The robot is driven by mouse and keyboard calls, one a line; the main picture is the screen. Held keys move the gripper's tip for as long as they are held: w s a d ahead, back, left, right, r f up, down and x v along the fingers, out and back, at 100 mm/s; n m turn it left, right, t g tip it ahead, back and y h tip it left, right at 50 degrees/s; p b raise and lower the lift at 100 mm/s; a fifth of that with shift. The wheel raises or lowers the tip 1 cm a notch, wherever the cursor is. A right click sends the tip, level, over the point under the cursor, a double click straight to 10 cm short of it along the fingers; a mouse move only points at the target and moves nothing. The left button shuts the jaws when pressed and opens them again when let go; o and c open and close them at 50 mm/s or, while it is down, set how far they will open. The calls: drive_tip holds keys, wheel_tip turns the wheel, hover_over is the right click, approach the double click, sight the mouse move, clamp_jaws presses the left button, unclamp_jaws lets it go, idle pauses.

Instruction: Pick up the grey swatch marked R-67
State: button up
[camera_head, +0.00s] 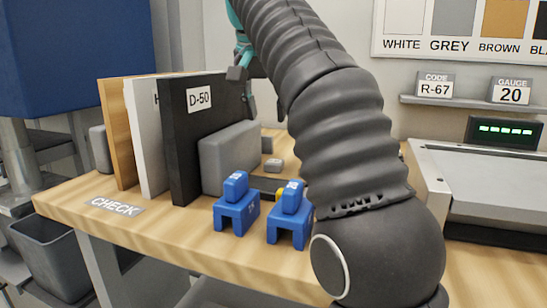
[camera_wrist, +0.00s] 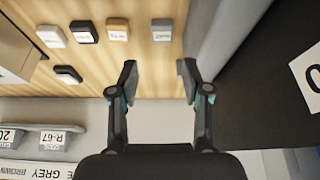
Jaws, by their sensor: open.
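A small grey swatch (camera_wrist: 162,30) lies on the wooden bench in the wrist view, beyond my fingertips. Its label is too small to read surely. My gripper (camera_wrist: 158,77) is open and empty, its two fingers apart, with the swatch ahead of the gap between them and not touching. In the head view my gripper (camera_head: 246,85) shows only in part beside the black panel, behind my arm. A small grey piece (camera_head: 274,165) lies on the bench below it there. A sign marked CODE R-67 (camera_head: 435,86) stands on the shelf.
A brown swatch (camera_wrist: 117,31), black swatches (camera_wrist: 84,32) (camera_wrist: 67,74) and a whitish swatch (camera_wrist: 53,37) lie nearby. The black panel D-50 (camera_head: 190,130) and a grey block (camera_head: 229,157) stand close to my gripper. Blue blocks (camera_head: 237,208) stand in front; a machine (camera_head: 485,185) is right.

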sight(273, 162)
drive_tip(key=b+x, duration=0.1)
drive_tip(key=x, duration=0.3)
drive_tip(key=b+x, duration=0.2)
drive_tip(key=x, duration=0.3)
drive_tip(key=b+x, duration=0.1)
drive_tip(key=x, duration=0.4)
drive_tip(key=shift+w+a+r, duration=0.1)
drive_tip(key=shift+w+r, duration=0.1)
drive_tip(key=shift+w, duration=0.1)
drive_tip(key=c, duration=0.6)
